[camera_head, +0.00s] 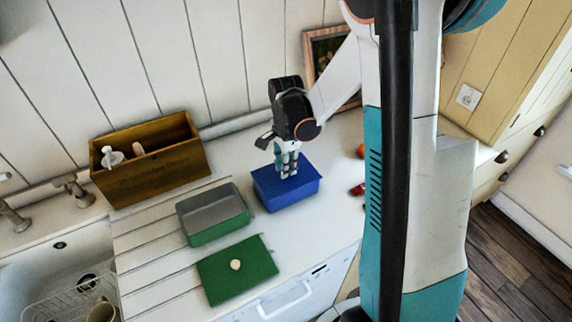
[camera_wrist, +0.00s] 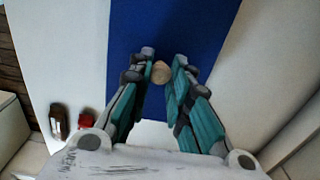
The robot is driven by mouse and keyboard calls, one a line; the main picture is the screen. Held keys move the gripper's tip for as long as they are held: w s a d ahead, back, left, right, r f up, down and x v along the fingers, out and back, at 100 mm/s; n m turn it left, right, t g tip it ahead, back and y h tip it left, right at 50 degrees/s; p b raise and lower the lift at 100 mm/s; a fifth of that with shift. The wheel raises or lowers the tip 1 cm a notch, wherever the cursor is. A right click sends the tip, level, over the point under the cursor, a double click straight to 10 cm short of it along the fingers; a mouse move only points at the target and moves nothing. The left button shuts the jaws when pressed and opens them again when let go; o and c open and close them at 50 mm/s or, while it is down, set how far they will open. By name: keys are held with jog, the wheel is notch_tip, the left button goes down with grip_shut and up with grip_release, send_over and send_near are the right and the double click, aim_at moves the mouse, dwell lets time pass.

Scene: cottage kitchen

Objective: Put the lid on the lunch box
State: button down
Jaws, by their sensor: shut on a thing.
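A blue lunch box (camera_head: 287,193) stands on the counter with a flat blue lid (camera_head: 310,172) on top of it. I cannot tell whether the lid is fully seated. My gripper (camera_head: 288,170) points down over it, and its fingers are shut on the lid's small round pale knob (camera_wrist: 161,72). In the wrist view the blue lid (camera_wrist: 185,25) fills the middle. An open, empty green lunch box (camera_head: 213,216) stands left of the blue one. A green lid (camera_head: 222,279) with a pale knob lies flat in front of the green box.
A wooden box (camera_head: 150,172) with bottle-like items stands at the back by the wall. A sink (camera_head: 60,268) with a tap is at the left. Small red items (camera_head: 358,189) lie right of the blue box, and a framed picture (camera_head: 325,50) leans behind.

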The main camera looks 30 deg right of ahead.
jog(key=shift+f, duration=0.15)
jog(key=c, duration=1.8)
grip_release()
jog(key=shift+r+p, duration=3.55)
jog(key=shift+r, duration=2.05)
jog(key=s+a+n+t+b, duration=0.2)
jog(key=s+a+n+b, duration=0.1)
jog(key=s+n+b, duration=0.1)
jog(key=s+a+n+t+b, duration=0.2)
jog(key=s+a+n+b, duration=0.2)
jog(key=s+n, duration=0.3)
jog(key=s+a+n+t+b, duration=0.3)
jog(key=s+n+b, duration=0.2)
jog(key=n+b, duration=0.1)
jog(key=shift+s+a+r+n, duration=0.2)
jog(key=shift+a+n, duration=0.15)
jog(key=shift+n, duration=0.15)
